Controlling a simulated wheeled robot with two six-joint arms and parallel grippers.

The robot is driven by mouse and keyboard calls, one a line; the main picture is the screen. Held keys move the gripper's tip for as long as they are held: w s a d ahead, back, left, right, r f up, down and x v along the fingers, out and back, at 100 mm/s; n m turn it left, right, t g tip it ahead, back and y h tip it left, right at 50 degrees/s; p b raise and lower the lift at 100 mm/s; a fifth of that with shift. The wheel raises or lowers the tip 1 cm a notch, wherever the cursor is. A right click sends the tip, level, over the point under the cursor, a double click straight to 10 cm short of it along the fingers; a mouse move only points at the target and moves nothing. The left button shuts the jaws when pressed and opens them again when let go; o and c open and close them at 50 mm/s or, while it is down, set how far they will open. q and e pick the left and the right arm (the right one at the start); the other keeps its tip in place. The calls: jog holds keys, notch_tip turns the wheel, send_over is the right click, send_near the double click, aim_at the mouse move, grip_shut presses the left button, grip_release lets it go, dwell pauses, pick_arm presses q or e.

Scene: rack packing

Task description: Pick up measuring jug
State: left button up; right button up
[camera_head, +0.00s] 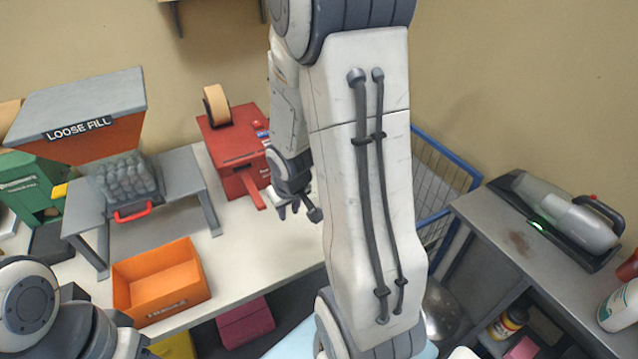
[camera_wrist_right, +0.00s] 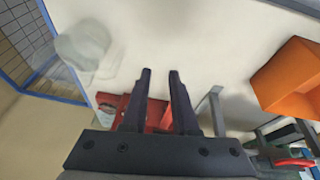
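A clear, see-through vessel, which looks like the measuring jug (camera_wrist_right: 84,46), stands on the white table at the upper left of the right wrist view. In the head view it does not show; my right arm covers that part of the table. My right gripper (camera_head: 299,213) points down over the table in front of the red machine. Its fingers are apart with nothing between them in the right wrist view (camera_wrist_right: 160,74), and the jug is off to their left. Part of my left arm shows at the lower left of the head view, but its gripper is out of sight.
A red tape machine (camera_head: 232,150) stands at the back of the table. An orange bin (camera_head: 160,282) and a grey stand (camera_head: 185,172) are to the left. A blue wire basket (camera_head: 440,180) is at the right end. Bare white table lies around the gripper.

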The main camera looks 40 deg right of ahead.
jog(key=d+f, duration=0.1)
jog(key=d, duration=0.1)
jog(key=d+f+m+b, duration=0.1)
jog(key=d+f, duration=0.1)
jog(key=d, duration=0.1)
jog(key=d+f+m, duration=0.1)
jog(key=d+f, duration=0.1)
jog(key=d, duration=0.1)
jog(key=shift+w+f+t+h, duration=0.15)
jog(key=shift+w+t+h, duration=0.05)
jog(key=shift+t+h, duration=0.1)
jog(key=shift+w+d+f+b, duration=0.1)
jog(key=shift+w+f+b, duration=0.1)
jog(key=shift+f+b, duration=0.2)
jog(key=x, duration=0.5)
jog(key=shift+w+r, duration=0.1)
jog(key=shift+w, duration=0.1)
pick_arm(q)
jog(key=shift+f, duration=0.3)
pick_arm(e)
grip_shut()
